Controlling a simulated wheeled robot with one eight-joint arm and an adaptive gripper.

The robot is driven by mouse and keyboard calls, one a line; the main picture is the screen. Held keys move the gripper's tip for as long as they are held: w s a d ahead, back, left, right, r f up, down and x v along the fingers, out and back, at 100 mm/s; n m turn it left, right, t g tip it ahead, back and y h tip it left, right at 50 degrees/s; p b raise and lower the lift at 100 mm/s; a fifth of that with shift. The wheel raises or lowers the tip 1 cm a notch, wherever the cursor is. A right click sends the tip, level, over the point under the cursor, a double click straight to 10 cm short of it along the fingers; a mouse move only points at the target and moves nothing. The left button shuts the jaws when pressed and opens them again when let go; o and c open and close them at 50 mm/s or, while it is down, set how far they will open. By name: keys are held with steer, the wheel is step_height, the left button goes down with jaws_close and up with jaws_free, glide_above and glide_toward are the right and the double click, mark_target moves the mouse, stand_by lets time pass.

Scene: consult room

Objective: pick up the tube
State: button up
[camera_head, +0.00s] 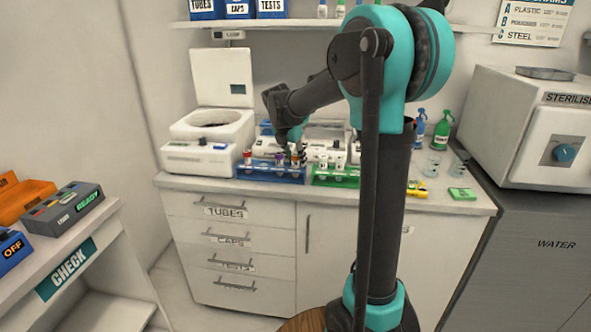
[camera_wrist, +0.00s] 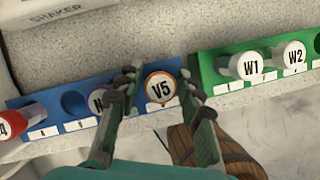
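The V5 tube (camera_wrist: 160,88) has a white cap lettered V5 with an orange ring. It stands in the blue rack (camera_wrist: 57,118), which also shows in the head view (camera_head: 262,176). My gripper (camera_wrist: 158,80) is open, with one finger on each side of the V5 cap and a small gap on both sides. In the head view my gripper (camera_head: 291,142) is over the blue rack, and the tube between its fingers is hard to make out. The left finger partly hides a purple-ringed tube (camera_wrist: 97,99).
A red-capped tube (camera_wrist: 10,124) is at the rack's left end, beside an empty hole. The green rack (camera_wrist: 212,76) with white-capped W1 (camera_wrist: 246,66) and W2 (camera_wrist: 290,56) stands close on the right. A centrifuge (camera_head: 207,140) and a steriliser (camera_head: 533,130) flank the racks.

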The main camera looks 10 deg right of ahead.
steer(key=shift+c, duration=0.6)
steer(key=c, duration=0.6)
steer(key=shift+r, duration=0.1)
steer(key=shift+c, duration=0.2)
